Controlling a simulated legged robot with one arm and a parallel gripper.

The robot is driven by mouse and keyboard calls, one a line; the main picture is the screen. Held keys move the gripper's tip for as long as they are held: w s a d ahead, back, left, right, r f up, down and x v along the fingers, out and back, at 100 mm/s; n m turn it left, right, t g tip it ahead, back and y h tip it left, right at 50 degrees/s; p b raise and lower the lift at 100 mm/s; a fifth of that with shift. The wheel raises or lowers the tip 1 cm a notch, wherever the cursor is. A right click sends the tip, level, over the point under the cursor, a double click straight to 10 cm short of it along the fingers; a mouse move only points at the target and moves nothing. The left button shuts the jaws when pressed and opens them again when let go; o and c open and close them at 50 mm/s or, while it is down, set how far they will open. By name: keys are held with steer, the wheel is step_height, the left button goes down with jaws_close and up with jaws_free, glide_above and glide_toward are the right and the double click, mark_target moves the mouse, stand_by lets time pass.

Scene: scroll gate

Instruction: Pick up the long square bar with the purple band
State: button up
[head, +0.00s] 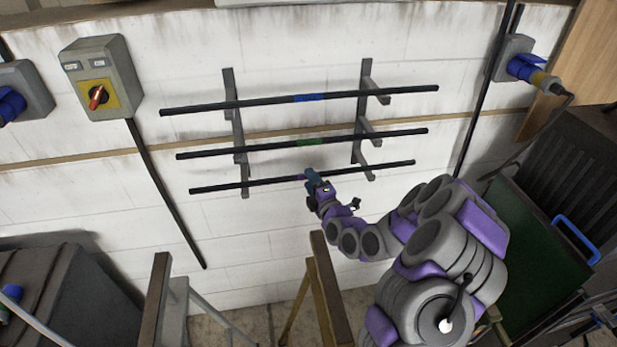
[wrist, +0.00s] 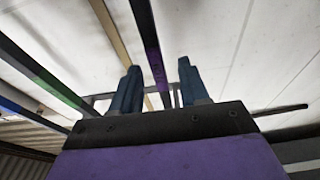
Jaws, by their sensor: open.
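The bar with the purple band (head: 255,183) is the lowest of three long dark bars on a wall rack in the head view. My gripper (head: 310,175) is at its middle and covers part of the purple band. In the wrist view the purple band (wrist: 154,62) shows between my two open fingers (wrist: 157,88), with the bar running up and down the picture. I cannot tell from these views whether the fingers touch the bar.
Above it on the rack (head: 235,130) lie a bar with a green band (head: 250,149) and a bar with a blue band (head: 240,104). A switch box (head: 102,80) is on the wall at left. Wooden trestles (head: 325,280) stand in front below. A dark green bin (head: 530,240) is at right.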

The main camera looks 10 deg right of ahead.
steer(key=shift+b+x, duration=0.5)
steer(key=shift+x, duration=1.8)
steer(key=shift+d, duration=0.1)
steer(key=shift+c, duration=0.3)
steer(key=c, duration=0.7)
jaws_close()
steer(key=shift+s+f, duration=0.1)
steer(key=shift+f, duration=0.05)
